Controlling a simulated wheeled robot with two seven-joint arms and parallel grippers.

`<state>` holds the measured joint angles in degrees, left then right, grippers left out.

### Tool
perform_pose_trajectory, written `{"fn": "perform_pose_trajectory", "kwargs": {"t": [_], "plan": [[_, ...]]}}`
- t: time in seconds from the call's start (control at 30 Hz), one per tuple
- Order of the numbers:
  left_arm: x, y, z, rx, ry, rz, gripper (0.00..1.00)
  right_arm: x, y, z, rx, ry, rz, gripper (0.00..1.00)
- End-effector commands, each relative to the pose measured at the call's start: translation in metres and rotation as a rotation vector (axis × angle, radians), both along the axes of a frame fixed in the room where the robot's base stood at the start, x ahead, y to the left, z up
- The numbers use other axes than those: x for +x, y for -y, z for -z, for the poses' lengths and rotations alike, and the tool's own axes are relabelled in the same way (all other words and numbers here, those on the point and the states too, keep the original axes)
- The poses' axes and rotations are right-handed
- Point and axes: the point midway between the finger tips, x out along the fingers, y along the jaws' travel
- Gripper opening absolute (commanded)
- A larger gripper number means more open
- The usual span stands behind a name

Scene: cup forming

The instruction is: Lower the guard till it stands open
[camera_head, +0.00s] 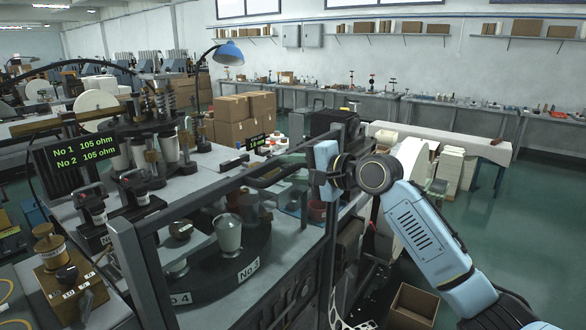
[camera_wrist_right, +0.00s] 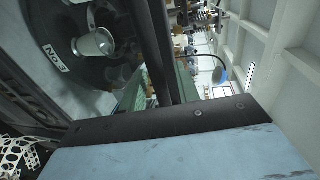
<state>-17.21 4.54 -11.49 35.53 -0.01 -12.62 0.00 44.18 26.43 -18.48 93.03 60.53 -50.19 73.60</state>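The guard (camera_head: 127,262) is a dark grey frame in front of the round black turntable (camera_head: 235,262). Its posts stand upright and its top bar runs back to the right; I cannot tell how far it is raised or lowered. My right gripper (camera_head: 318,178) is at the guard's right end, by the upper bar and a dark handle-like bar (camera_head: 268,182). Its fingers are hidden, so I cannot see whether they hold the bar. In the right wrist view, dark bars of the guard (camera_wrist_right: 156,50) rise just beyond my pale blue gripper body. My left gripper is out of view.
A pale cup (camera_head: 228,235) stands on the turntable by the No 3 label. A black display (camera_head: 85,148) reads 105 ohm twice. Cardboard boxes (camera_head: 240,115) are stacked behind. An open carton (camera_head: 413,305) is on the floor below my right arm.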

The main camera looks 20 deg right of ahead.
Motion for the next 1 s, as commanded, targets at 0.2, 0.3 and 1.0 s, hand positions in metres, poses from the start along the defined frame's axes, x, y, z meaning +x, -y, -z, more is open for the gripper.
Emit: {"fn": "perform_pose_trajectory", "kwargs": {"t": [0.2,0.3,1.0], "plan": [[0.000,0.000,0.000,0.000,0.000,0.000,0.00,0.000,0.000,0.000,0.000,0.000,0.000,0.07],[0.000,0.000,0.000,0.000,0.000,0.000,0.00,0.000,0.000,0.000,0.000,0.000,0.000,0.00],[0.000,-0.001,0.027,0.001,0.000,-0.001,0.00,-0.001,0.000,0.085,-0.001,-0.011,0.000,0.00]]}}
